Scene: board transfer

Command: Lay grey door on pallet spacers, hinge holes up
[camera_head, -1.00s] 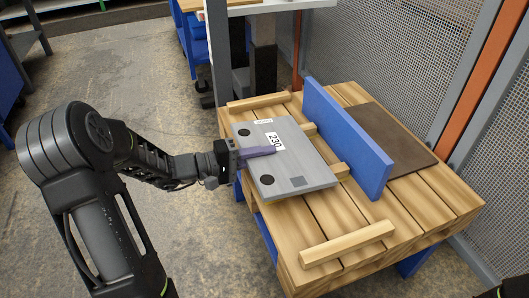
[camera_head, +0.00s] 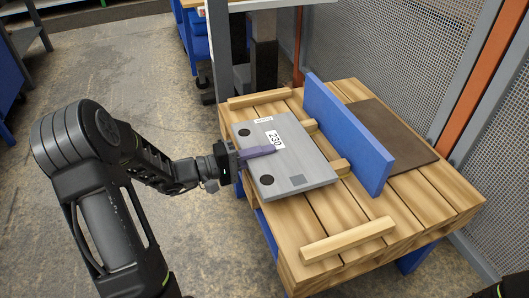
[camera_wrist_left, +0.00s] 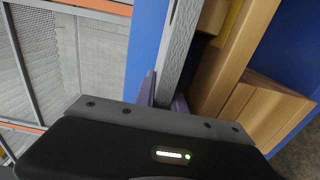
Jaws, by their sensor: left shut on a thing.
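The grey door (camera_head: 308,165) lies nearly flat over the pallet, its face with two dark round hinge holes, a small grey square and a label reading 230 turned up. My left gripper (camera_head: 262,151) is shut on the door's left edge, one purple finger on the top face. In the left wrist view the door (camera_wrist_left: 181,45) stands edge-on between the fingers (camera_wrist_left: 163,92). Wooden spacers show at the pallet's back (camera_head: 258,100), front (camera_head: 347,241) and under the door's right side (camera_head: 341,167). Whether the door touches the spacers, I cannot tell. My right gripper is out of view.
A blue upright board (camera_head: 345,135) stands on the wooden pallet (camera_head: 425,205) just right of the door. A brown sheet (camera_head: 392,130) lies behind it. Mesh fencing (camera_head: 405,50) runs along the right. Open concrete floor lies to the left.

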